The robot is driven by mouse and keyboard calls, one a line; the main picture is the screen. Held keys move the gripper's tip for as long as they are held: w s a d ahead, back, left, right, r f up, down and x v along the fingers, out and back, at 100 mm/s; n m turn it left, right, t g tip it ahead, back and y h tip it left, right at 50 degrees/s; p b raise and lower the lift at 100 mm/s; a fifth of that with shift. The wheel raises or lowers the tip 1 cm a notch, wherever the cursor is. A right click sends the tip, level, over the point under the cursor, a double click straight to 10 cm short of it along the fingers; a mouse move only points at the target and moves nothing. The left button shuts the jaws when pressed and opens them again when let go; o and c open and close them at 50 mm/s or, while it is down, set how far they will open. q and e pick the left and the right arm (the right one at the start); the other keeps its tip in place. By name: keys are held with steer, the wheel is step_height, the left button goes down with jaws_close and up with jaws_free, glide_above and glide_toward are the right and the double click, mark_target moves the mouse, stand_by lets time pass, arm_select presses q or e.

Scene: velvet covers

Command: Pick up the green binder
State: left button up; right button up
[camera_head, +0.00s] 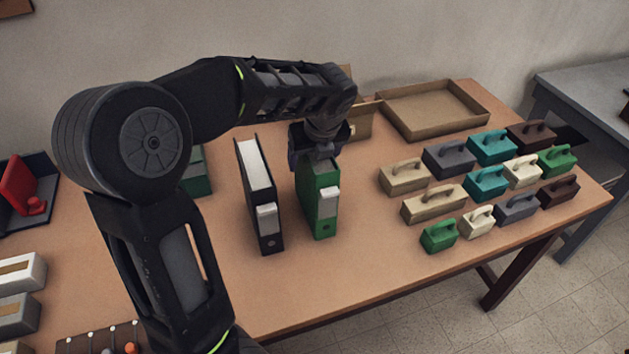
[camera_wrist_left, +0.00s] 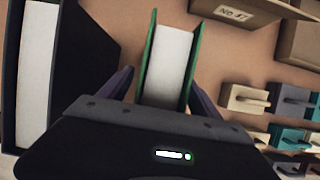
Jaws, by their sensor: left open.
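The green binder (camera_head: 319,207) stands upright on the table, with a white label on its spine. My left gripper (camera_head: 318,160) is over its top from above, and hides part of the binder. In the left wrist view the green binder (camera_wrist_left: 168,65) shows its white pages between the two fingers of my left gripper (camera_wrist_left: 160,88). The fingers are open, one on each side, with a small gap visible beside the binder. My right gripper is in neither view.
A black binder (camera_head: 262,200) stands upright just left of the green one. Several handled blocks (camera_head: 487,181) stand in rows to the right. An open cardboard tray (camera_head: 432,106) lies at the back right. The table front before the binders is clear.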

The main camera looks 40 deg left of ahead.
arm_select(q)
steer(key=shift+c, duration=0.2)
jaws_close()
stand_by(0.7)
